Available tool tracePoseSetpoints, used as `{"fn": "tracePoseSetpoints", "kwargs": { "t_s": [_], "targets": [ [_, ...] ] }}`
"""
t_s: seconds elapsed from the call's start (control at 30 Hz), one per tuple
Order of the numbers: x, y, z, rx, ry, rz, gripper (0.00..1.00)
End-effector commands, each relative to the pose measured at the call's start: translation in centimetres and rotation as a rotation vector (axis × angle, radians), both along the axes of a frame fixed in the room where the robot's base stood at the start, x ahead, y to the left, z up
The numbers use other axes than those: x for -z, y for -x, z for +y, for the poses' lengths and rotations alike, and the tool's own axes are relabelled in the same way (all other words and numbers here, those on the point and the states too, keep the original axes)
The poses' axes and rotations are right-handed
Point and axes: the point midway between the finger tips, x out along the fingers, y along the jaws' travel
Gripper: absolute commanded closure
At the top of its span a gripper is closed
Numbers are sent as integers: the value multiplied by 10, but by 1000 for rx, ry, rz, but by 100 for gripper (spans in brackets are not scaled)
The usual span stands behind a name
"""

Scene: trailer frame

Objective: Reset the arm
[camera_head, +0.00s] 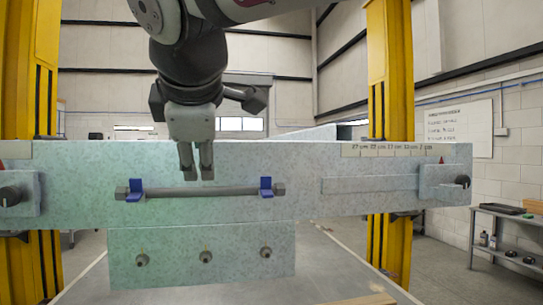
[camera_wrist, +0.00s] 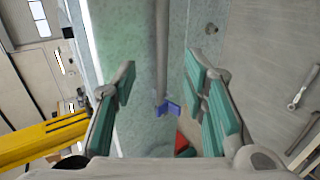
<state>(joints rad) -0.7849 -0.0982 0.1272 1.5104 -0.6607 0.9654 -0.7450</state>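My gripper (camera_head: 196,172) hangs in front of the pale green speckled trailer beam (camera_head: 80,165), with its fingertips pointing down just above a grey rod (camera_head: 215,190). The rod lies level across two blue clips (camera_head: 135,190) (camera_head: 266,187) and has a nut-like end on each side. In the wrist view, the teal-padded fingers (camera_wrist: 160,85) are wide apart with nothing gripped. The rod (camera_wrist: 161,45) runs into the gap between them, and one blue clip (camera_wrist: 168,107) shows below its end. Whether the fingers straddle the rod in depth is unclear.
Yellow posts (camera_head: 392,80) (camera_head: 22,80) stand at both sides. A lower plate (camera_head: 180,240) carries three studs below the rod. A side shelf (camera_head: 510,240) stands at the right. A wrench (camera_wrist: 303,88) lies on a surface in the wrist view.

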Motion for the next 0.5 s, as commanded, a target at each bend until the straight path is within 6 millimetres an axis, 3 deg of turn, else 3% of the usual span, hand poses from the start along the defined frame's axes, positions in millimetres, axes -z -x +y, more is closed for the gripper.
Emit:
{"fn": "tracePoseSetpoints", "kwargs": {
  "t_s": [0.37,0.5],
  "targets": [
    [1,0,-2,4,-2,3,60],
    [14,-2,-31,76,-41,45,60]
  ]
}}
